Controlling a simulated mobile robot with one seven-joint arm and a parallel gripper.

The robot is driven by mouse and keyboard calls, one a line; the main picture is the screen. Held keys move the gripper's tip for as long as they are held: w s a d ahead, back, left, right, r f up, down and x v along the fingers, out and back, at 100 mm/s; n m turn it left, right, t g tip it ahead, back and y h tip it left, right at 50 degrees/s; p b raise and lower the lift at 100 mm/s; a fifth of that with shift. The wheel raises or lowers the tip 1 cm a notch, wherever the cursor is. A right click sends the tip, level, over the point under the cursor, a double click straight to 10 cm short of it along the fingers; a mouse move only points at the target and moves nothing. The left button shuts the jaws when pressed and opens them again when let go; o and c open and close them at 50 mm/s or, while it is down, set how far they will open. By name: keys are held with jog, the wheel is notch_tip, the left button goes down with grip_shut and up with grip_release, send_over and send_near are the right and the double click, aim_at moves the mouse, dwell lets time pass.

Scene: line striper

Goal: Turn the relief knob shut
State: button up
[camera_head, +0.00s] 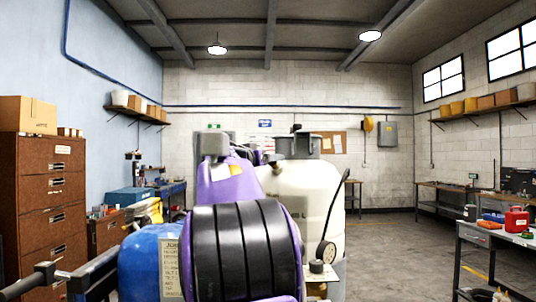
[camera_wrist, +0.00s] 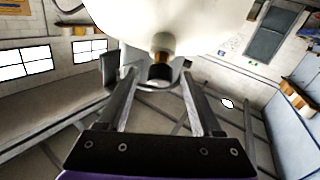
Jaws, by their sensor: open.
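In the wrist view, a dark round knob (camera_wrist: 159,72) hangs on a brass stem (camera_wrist: 160,56) below a pale, rounded body (camera_wrist: 170,22). I take this knob to be the relief knob. My gripper (camera_wrist: 158,77) is open, with its two long fingers spread to either side of the knob. I see gaps between knob and fingers; I cannot tell how deep the knob sits between the tips. In the head view, the cream tank (camera_head: 310,195) stands behind my purple and black arm, which hides the gripper and this knob.
A blue container (camera_head: 150,258) with a label and a black handlebar (camera_head: 45,280) are at the lower left. A small dial (camera_head: 326,253) sits beside the tank. A brown drawer cabinet (camera_head: 50,200) stands left. A workbench (camera_head: 490,240) with a red can (camera_head: 516,221) stands right; floor before it is open.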

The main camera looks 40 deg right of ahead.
jog(key=shift+x, duration=0.85)
jog(key=shift+c, duration=0.3)
grip_shut()
